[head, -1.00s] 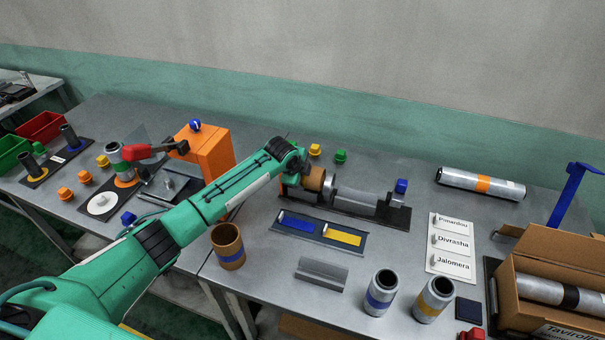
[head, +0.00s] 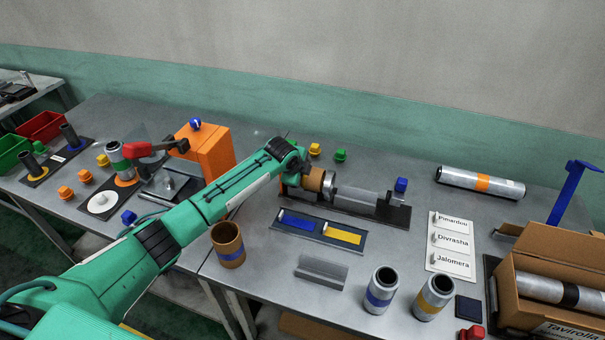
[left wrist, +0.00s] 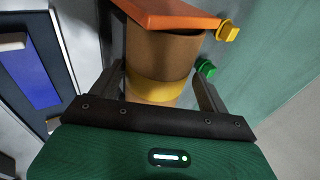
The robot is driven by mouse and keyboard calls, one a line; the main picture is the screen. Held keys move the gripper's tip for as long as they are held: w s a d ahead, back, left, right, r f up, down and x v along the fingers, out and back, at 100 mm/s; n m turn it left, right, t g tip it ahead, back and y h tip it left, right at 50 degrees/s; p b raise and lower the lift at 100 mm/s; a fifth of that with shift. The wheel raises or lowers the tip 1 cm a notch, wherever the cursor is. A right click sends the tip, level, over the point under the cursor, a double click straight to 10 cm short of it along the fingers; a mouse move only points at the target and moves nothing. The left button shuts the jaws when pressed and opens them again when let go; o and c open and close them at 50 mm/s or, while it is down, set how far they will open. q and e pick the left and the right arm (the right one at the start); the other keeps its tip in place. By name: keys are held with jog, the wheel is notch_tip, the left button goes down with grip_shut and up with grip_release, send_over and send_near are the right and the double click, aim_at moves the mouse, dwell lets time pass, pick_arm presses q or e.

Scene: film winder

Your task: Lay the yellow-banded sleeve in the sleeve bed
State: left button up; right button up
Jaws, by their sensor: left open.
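The yellow-banded sleeve (left wrist: 160,90) is a brown cardboard tube with a yellow band. In the left wrist view it lies between the two fingers of my left gripper (left wrist: 158,68), which is open around it. In the head view the brown tube (head: 314,180) sits at the left end of the dark winder, partly behind my left gripper (head: 298,168); its band is hidden there. An orange plate (left wrist: 170,16) is at its far end in the wrist view. A grey grooved block (head: 322,271), perhaps the sleeve bed, lies empty on the table. My right gripper is out of view.
A tray with a blue and a yellow plate (head: 344,236) lies before the winder. A brown cup-like tube (head: 228,246) stands at the left. Blue-banded (head: 380,292) and yellow-banded (head: 433,298) silver rolls stand at the front. A cardboard box (head: 548,285) is at the right.

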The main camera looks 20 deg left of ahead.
pick_arm(q)
jog(key=shift+s+f, duration=0.4)
jog(key=shift+f, duration=0.35)
jog(key=shift+r, duration=0.2)
jog(key=w+b+v, duration=0.1)
jog(key=b+v, duration=0.1)
jog(key=v, duration=1.2)
jog(key=shift+r, duration=0.45)
